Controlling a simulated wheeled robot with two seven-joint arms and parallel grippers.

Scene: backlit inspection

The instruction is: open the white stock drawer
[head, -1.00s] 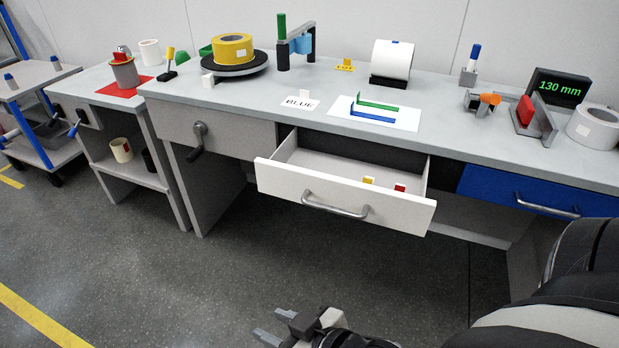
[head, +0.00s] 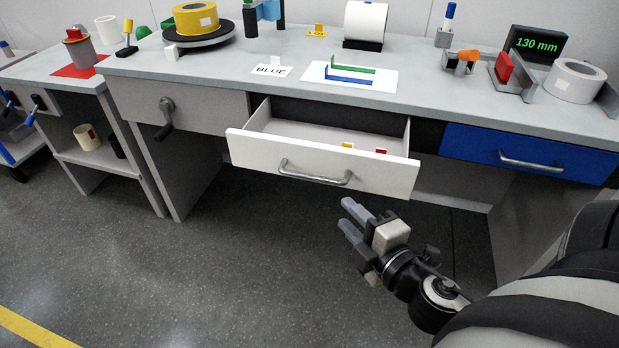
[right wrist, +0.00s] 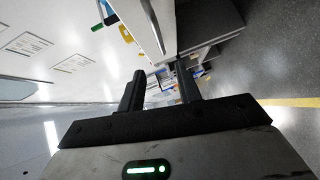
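The white stock drawer (head: 385,178) stands pulled out from under the bench in the head view. Its inside shows, with a small yellow block (head: 348,145) and a red block (head: 381,151) at the right. Its grey bar handle (head: 315,178) is free, with nothing on it. My right gripper (head: 345,213) is below and slightly right of the handle, apart from the drawer. Its fingers are spread and empty, and they also show apart in the right wrist view (right wrist: 162,80). My left gripper is in no view.
A closed blue drawer (head: 460,142) is to the right. A grey drawer front (head: 215,108) with a dark crank-like handle (head: 166,112) is to the left. The bench top (head: 225,65) carries several items. The floor in front is clear.

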